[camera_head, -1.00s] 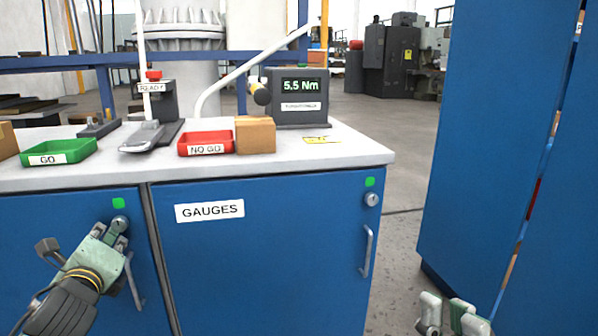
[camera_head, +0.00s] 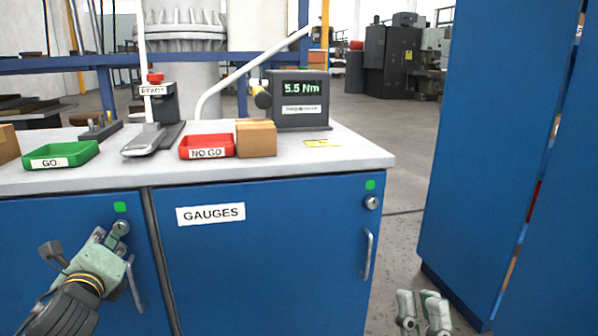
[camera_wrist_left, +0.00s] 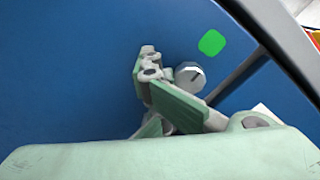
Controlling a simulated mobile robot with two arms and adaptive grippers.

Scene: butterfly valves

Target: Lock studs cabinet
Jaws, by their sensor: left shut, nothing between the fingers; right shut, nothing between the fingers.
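The left blue cabinet door (camera_head: 30,225) has a round silver lock (camera_head: 121,227) below a green marker (camera_head: 120,207). No text label shows on this door, so I cannot confirm it is the studs cabinet. My left gripper (camera_head: 113,238) is shut and empty, its fingertips right at the lock in the head view. In the left wrist view, the lock (camera_wrist_left: 190,77) with a dark slot line sits just right of the fingertips (camera_wrist_left: 150,62); I cannot tell whether they touch. My right gripper (camera_head: 423,298) is shut and empty, low beside the bench, away from the locks.
The right door, labelled GAUGES (camera_head: 210,213), has its own lock (camera_head: 372,203) and handle (camera_head: 367,254). The benchtop holds a green GO tray (camera_head: 62,154), a red NO GO tray (camera_head: 207,147), a cardboard box (camera_head: 256,138) and a torque display (camera_head: 301,98). A tall blue cabinet (camera_head: 485,140) stands right.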

